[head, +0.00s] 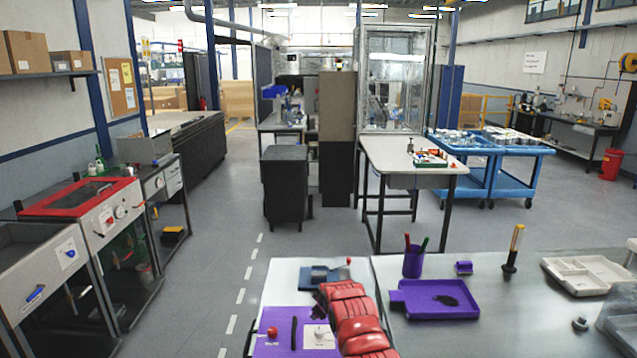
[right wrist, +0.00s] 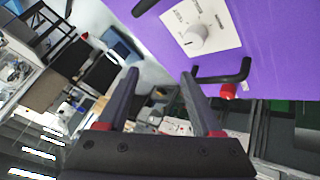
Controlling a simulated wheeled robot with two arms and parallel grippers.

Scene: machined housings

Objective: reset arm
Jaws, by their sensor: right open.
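My right gripper (right wrist: 159,75) is open in the right wrist view. Its two dark fingers stand apart with nothing between them. Beside the fingertips, at the upper right, is a purple panel (right wrist: 262,40) with a white dial plate and pale knob (right wrist: 196,38), a black handle (right wrist: 225,76) and a red knob (right wrist: 229,91). The purple panel also shows at the bottom of the head view (head: 280,316). I cannot clearly make out the right fingertips in the head view. My left gripper is in neither view.
A grey worktop (head: 520,335) at the right holds a purple tray (head: 408,303), a purple pen cup (head: 413,263), a screwdriver (head: 514,246) and a pale divided tray (head: 588,274). Farther back stand a table (head: 400,150) and a blue cart (head: 515,188). The floor at the left centre is clear.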

